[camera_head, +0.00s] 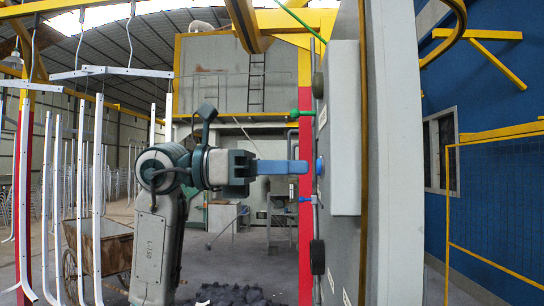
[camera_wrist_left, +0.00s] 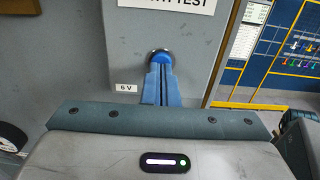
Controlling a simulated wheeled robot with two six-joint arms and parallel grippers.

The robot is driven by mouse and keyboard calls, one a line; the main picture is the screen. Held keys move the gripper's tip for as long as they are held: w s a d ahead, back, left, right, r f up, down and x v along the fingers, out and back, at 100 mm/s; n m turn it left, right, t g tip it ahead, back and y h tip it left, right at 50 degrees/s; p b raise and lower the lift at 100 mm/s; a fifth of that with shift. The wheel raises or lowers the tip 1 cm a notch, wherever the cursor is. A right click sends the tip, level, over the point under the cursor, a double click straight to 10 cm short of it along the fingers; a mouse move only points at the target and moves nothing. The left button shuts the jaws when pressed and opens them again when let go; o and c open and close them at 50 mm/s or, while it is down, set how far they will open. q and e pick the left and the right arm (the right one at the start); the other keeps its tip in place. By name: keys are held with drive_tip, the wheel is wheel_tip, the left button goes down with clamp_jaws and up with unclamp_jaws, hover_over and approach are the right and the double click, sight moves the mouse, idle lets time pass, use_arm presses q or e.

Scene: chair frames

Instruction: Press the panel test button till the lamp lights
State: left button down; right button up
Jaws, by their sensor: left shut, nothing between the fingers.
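The grey panel box (camera_head: 345,130) stands upright at the centre right of the head view, seen edge-on. A blue button (camera_head: 320,167) sticks out of its left face. I cannot make out a lit lamp. My right gripper is out of view.
White hanging frames (camera_head: 85,190) and a wooden cart (camera_head: 100,247) stand at left. A "6 V" label (camera_wrist_left: 126,88) is beside the fingers.

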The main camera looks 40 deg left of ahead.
use_arm(q)
drive_tip(key=shift+d, duration=0.2)
idle(0.3)
drive_tip(key=shift+w+d+p, duration=0.35)
drive_tip(key=shift+d+p, duration=0.15)
idle(0.4)
drive_tip(key=shift+a, duration=0.1)
drive_tip(key=b+v, duration=0.3)
drive_tip(key=v, duration=0.2)
drive_tip(key=shift+s+a, duration=0.1)
drive_tip(key=shift+a, duration=0.05)
